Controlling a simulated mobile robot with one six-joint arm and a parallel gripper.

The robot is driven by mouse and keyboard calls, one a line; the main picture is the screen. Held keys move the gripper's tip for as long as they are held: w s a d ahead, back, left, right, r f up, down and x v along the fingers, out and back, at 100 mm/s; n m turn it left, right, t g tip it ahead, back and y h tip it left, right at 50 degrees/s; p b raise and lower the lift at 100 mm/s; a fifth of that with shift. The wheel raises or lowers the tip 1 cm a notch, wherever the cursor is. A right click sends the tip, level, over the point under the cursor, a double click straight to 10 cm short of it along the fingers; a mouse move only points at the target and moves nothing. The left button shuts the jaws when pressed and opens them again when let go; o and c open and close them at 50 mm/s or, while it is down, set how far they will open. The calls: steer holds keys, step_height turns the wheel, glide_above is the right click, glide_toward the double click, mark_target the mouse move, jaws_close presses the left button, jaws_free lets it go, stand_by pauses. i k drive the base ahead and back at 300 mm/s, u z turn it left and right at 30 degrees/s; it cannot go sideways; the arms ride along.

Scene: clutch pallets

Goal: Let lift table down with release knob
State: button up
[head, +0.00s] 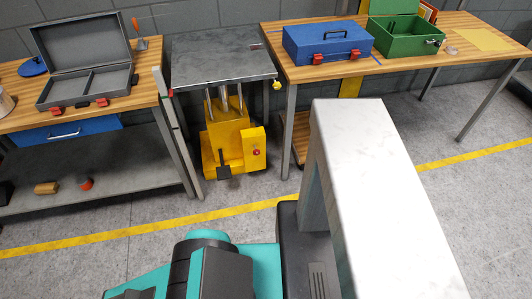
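The lift table stands on the floor between two workbenches. It has a grey metal top (222,55) and a yellow base (228,140). The top is raised on bright steel columns, about level with the bench tops. A yellow knob (277,85) sits at the top's right front corner, and a small red part (171,93) is at its left front corner. A red button (257,152) is on a yellow box at the base, beside a dark pedal (223,171). I cannot tell for certain which of these is the release knob. My gripper is not in view.
The left workbench (142,97) holds an open grey case (88,65). The right workbench (460,52) holds a blue toolbox (327,43) and an open green box (405,36). A yellow floor line (150,229) crosses clear floor before the lift table.

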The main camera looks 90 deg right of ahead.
mark_target(257, 152)
steer(key=u, duration=0.2)
steer(key=k, duration=0.4)
steer(key=z, duration=0.65)
steer(key=i, duration=0.65)
steer(key=u, duration=1.95)
steer(key=k, duration=0.1)
steer(key=z, duration=3.3)
